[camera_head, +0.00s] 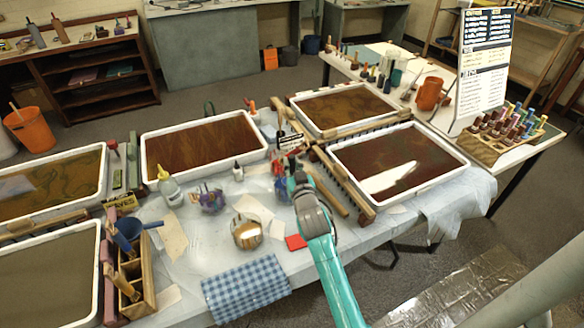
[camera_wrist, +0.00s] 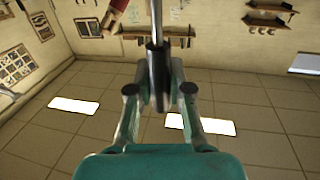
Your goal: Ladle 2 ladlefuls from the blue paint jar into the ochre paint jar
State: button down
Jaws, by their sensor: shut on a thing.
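My gripper (camera_wrist: 157,92) is shut on the dark handle of a ladle (camera_wrist: 157,22), whose metal shaft runs out of the top of the wrist view. In the head view my gripper (camera_head: 291,166) is over the table, right of the jars, and the ladle's bowl cannot be made out. A round glass jar with blue-purple colours, seemingly the blue paint jar (camera_head: 212,201), stands on the table left of my gripper. A jar with brown-yellow content, seemingly the ochre paint jar (camera_head: 247,233), stands nearer the front. Another jar (camera_head: 282,189) is partly hidden by my arm.
White marbling trays (camera_head: 265,150) with dark liquid surround the jars. A squeeze bottle (camera_head: 168,187) stands left of them. A blue checked cloth (camera_head: 246,288) hangs over the front edge. A wooden caddy (camera_head: 146,283) is at the left, and a red card (camera_head: 296,242) lies near the ochre jar.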

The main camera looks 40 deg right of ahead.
aim_at(292, 154)
jog(key=shift+r, duration=3.35)
